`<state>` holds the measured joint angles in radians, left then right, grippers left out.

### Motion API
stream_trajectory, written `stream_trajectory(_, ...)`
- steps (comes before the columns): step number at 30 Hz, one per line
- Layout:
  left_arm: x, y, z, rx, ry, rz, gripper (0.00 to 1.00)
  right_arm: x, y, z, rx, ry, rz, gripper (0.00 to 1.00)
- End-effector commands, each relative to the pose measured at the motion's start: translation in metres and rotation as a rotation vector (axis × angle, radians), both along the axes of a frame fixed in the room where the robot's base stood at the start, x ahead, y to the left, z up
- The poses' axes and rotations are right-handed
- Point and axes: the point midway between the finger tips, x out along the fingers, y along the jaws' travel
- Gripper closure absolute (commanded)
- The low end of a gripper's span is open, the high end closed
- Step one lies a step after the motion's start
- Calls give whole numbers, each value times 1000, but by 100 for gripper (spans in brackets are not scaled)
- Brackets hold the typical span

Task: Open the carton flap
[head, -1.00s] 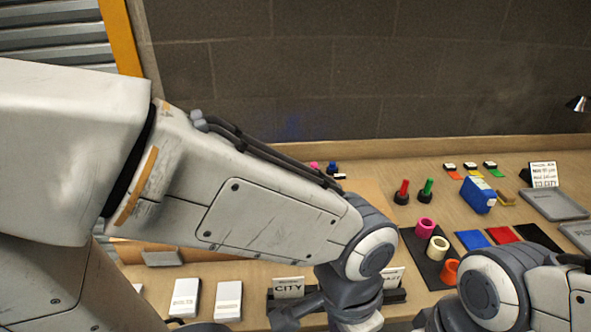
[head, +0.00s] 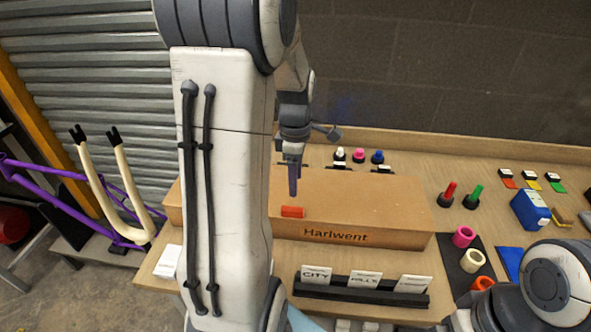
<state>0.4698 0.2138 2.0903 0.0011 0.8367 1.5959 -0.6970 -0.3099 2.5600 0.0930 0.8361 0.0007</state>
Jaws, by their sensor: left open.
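A long, flat brown carton (head: 385,205) marked "Harlwent" lies on the bench. Its top looks flat and closed from here. A small orange-red piece (head: 292,211) sits at the front edge of the top. My left gripper (head: 293,182) points down above the carton's top, a little behind the orange-red piece, and appears apart from it. It is open, with nothing seen in it, though its fingers overlap in this view. My left arm hides the left part of the carton. My right arm shows at the lower right, with its gripper out of view.
A black holder (head: 335,290) with several name cards stands in front of the carton. Right of it are red and green-topped pegs, coloured rings on a black mat (head: 449,262) and a blue box (head: 529,209). Small coloured pots stand behind. A purple bicycle frame (head: 50,184) is at the left.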

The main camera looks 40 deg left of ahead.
Motion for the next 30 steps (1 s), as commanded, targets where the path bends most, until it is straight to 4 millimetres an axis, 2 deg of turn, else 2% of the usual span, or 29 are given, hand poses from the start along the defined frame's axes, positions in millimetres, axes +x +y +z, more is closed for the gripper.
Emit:
stream_trajectory(1, -1, 6, -1, 0, 2, 37, 38, 0, 0, 1, 0, 0, 0, 0)
stream_trajectory(5, -2, 9, -12, -2, 5, 60, 38, 0, 0, 2, 0, 0, 0, 0)
stream_trajectory(15, -3, 9, -70, -3, 7, 56, 38, 0, 0, 9, 0, 0, 0, 0)
stream_trajectory(21, -3, 9, -95, -1, 4, 55, 38, 0, 0, 12, 0, 0, 0, 0)
stream_trajectory(30, -2, 9, -105, 0, 1, 54, 38, 0, 0, 12, 0, 0, -1, 0)
